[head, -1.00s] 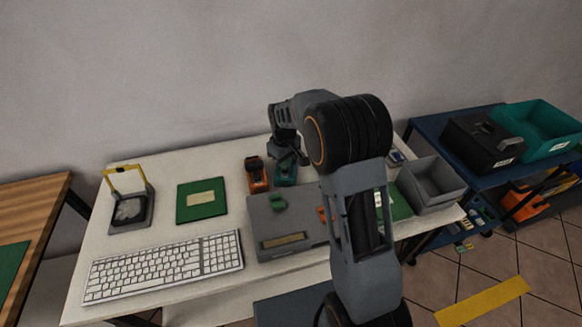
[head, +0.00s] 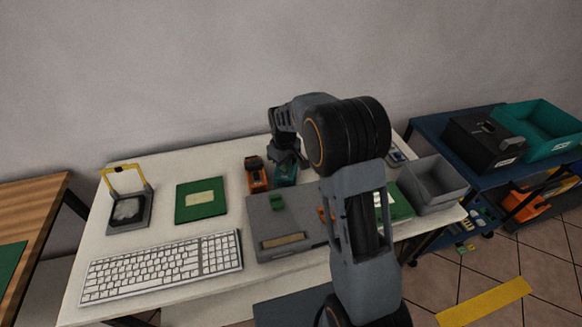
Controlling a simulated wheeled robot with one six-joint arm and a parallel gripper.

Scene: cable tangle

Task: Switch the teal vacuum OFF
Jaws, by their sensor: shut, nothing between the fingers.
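The teal vacuum (head: 286,175) is a small teal body on the white table, right of an orange device of similar size. My gripper (head: 283,157) is at the vacuum's far upper end, pointing down and shut. Whether its fingertips touch the vacuum cannot be made out. The gripper and arm cover part of the vacuum, and its switch is too small or hidden to see.
The orange device (head: 256,175) stands close left of the vacuum. A grey case (head: 284,228) lies in front. A green board (head: 202,200), a keyboard (head: 163,264) and a yellow-handled device (head: 128,207) are left. A grey bin (head: 432,184) is right.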

